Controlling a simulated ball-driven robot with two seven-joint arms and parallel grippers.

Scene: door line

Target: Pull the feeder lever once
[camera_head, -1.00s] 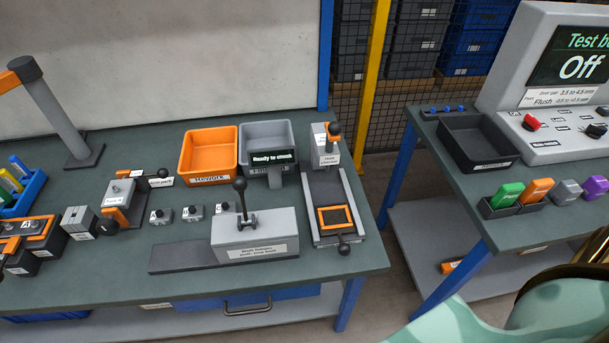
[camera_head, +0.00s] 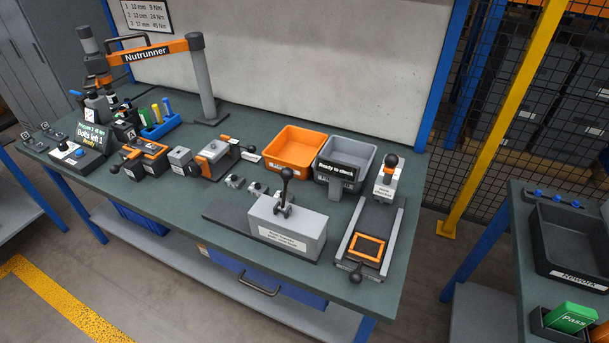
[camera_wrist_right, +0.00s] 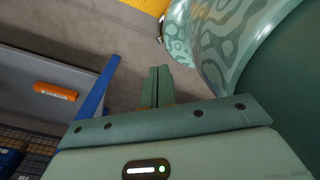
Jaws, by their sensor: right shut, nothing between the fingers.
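A grey box (camera_head: 287,228) with a small white label stands near the front edge of the bench, in the head view. A black lever with a ball knob (camera_head: 286,174) stands nearly upright on its top; I take it for the feeder lever, though the label is too small to read surely. My right gripper (camera_wrist_right: 157,72) shows in the right wrist view, shut and empty, over the floor and away from the lever. Neither gripper shows in the head view.
A slide fixture with an orange frame (camera_head: 367,249) stands right of the box. Orange (camera_head: 293,149) and grey (camera_head: 345,154) bins stand behind it, with a "Ready to check" display. A Nutrunner arm (camera_head: 150,55) stands back left. A floor gap separates the second bench (camera_head: 518,225) at right.

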